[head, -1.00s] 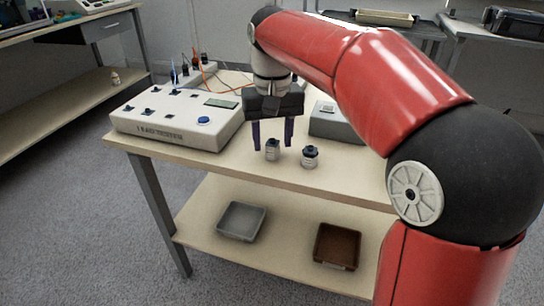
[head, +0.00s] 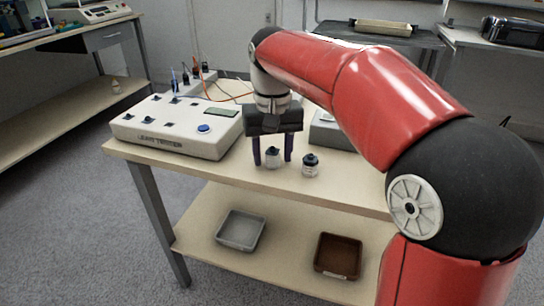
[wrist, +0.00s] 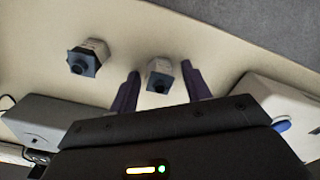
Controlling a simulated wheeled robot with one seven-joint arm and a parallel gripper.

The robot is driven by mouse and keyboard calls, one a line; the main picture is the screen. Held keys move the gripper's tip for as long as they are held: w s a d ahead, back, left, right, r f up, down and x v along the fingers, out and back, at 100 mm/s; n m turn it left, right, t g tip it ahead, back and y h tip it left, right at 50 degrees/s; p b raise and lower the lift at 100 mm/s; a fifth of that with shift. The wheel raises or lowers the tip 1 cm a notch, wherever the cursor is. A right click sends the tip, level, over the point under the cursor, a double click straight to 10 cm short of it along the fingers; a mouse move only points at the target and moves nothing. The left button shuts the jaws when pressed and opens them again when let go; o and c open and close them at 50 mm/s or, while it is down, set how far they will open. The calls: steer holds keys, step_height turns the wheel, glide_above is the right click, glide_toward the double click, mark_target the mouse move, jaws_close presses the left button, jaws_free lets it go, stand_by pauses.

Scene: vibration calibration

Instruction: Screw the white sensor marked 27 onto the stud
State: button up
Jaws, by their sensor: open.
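Two small pale sensors with dark blue-black tops stand upright on the bench. The left one (head: 274,162) is between the spread fingers of my gripper (head: 273,164); the right one (head: 310,169) stands a short way to its right. In the wrist view the first sensor (wrist: 160,74) sits between the tips of my open gripper (wrist: 160,84), with gaps on both sides. The other sensor (wrist: 89,57) is outside the fingers, to the left. I cannot read the number on either sensor. I cannot make out the stud.
A white tester console (head: 175,128) with switches and a blue button stands left of my gripper. A grey box (head: 328,130) stands to the right, partly behind my arm. A grey tray (head: 240,231) and a brown tray (head: 338,256) are on the lower shelf. The bench front edge is close.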

mark_target(273, 152)
steer(key=c, duration=0.9)
step_height(273, 152, up, 3)
steer(key=p, duration=0.3)
steer(key=shift+c, duration=0.2)
steer(key=shift+r+p, duration=0.3)
steer(key=shift+r, duration=0.7)
steer(key=shift+d, duration=0.1)
